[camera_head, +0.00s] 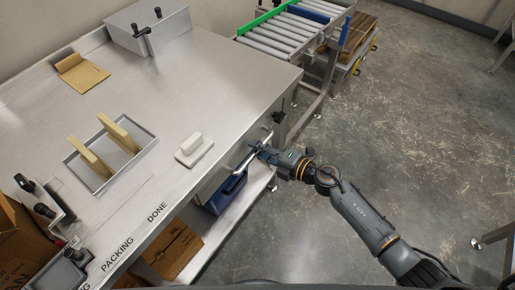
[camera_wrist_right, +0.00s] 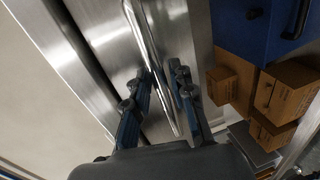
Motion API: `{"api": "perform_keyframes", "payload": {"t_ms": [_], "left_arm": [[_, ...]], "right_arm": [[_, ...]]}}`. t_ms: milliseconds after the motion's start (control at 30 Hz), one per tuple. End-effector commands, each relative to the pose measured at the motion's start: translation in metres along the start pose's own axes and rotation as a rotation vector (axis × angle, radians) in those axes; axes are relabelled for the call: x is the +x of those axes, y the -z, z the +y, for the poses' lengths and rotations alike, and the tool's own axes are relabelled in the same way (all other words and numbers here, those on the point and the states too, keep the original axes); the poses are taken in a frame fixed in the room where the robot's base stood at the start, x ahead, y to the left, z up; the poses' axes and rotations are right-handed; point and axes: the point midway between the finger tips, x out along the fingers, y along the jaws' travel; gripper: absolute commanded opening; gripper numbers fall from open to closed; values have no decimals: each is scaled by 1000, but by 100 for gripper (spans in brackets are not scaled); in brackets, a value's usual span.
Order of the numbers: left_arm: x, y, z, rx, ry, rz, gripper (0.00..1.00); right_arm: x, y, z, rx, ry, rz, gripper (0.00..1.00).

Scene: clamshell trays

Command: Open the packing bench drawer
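The packing bench (camera_head: 170,85) is a steel table with a drawer front (camera_head: 212,181) under its right edge. The drawer looks closed. Its long bar handle (camera_head: 245,160) sticks out from the front; it also shows in the right wrist view (camera_wrist_right: 142,32). My right gripper (camera_head: 257,151) is at the handle. In the right wrist view its two fingers (camera_wrist_right: 163,80) stand apart, one on each side of the bar. Some gap shows beside the bar, so a firm grip is not visible. My left gripper is not in view.
A blue bin (camera_head: 227,193) and cardboard boxes (camera_head: 174,250) are on the shelf below. On the bench top are a tray with tan pieces (camera_head: 140,139), a white block (camera_head: 194,149) and a grey box (camera_head: 150,25). Floor (camera_head: 420,130) to the right is clear.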

Motion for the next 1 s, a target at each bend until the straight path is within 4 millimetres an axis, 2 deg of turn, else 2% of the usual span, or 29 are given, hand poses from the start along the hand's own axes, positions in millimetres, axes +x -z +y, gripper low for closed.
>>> {"api": "perform_keyframes", "payload": {"t_ms": [367,500,833,1000], "left_arm": [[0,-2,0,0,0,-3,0],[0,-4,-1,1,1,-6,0],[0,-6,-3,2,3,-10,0],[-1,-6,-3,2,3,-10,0]], "right_arm": [[7,0,0,-1,1,0,23],[6,0,0,-1,1,0,0],[5,0,-1,0,1,0,0],[-6,0,-3,0,3,-1,0]]}}
